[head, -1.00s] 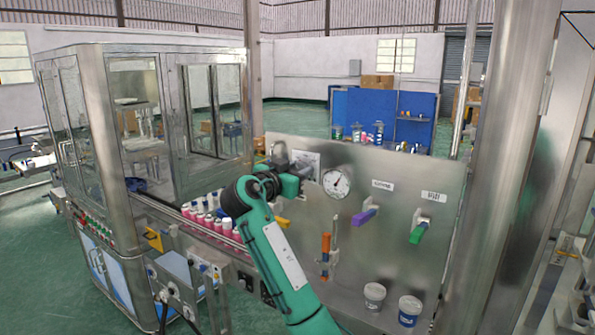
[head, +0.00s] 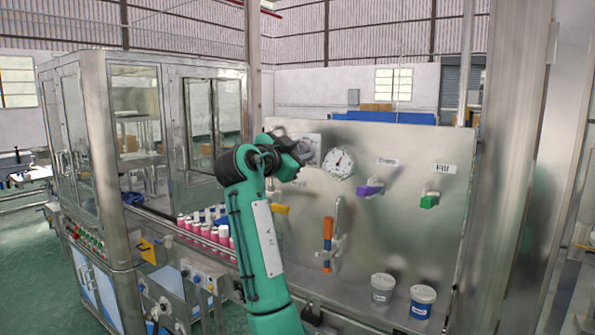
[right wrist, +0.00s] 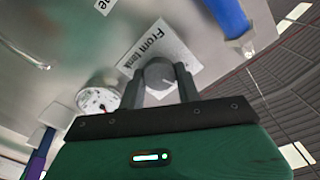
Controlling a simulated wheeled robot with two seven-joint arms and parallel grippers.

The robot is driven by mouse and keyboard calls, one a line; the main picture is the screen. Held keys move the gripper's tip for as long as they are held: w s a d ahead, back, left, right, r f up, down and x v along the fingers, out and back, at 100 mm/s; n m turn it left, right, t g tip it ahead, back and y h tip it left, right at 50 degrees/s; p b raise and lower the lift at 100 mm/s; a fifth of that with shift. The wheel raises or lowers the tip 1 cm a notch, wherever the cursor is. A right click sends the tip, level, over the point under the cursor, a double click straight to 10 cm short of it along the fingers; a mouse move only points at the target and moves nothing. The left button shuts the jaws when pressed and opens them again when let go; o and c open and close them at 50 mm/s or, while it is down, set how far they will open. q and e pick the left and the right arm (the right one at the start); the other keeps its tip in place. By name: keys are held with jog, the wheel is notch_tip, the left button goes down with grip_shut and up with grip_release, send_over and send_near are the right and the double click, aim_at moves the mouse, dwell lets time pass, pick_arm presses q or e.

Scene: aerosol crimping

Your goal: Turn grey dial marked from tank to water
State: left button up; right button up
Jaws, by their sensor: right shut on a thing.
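The grey dial (right wrist: 158,72) shows in the right wrist view on a white plate (right wrist: 172,45) that reads "From tank". My right gripper (right wrist: 160,77) has one finger on each side of the dial and is shut on it. In the head view the right gripper (head: 296,152) is at the upper left of the steel panel (head: 390,225), in front of the plate's left part. The dial itself is hidden there by the gripper. I cannot read which mark the dial points to. My left gripper is not in view.
A round gauge (head: 340,163) is just right of the gripper. A purple handle (head: 370,189), a green handle (head: 429,201), an orange-and-blue lever (head: 328,243) and a yellow handle (head: 280,209) stick out of the panel. Two small tubs (head: 422,301) stand below.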

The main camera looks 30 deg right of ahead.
jog(key=m+b, duration=0.2)
jog(key=b, duration=0.1)
jog(key=shift+f, duration=0.2)
jog(key=shift+r+m+b, duration=0.15)
jog(key=shift+m+b, duration=0.4)
jog(key=shift+m, duration=0.05)
jog(key=o, duration=1)
jog(key=shift+c, duration=0.2)
jog(key=shift+s, duration=0.1)
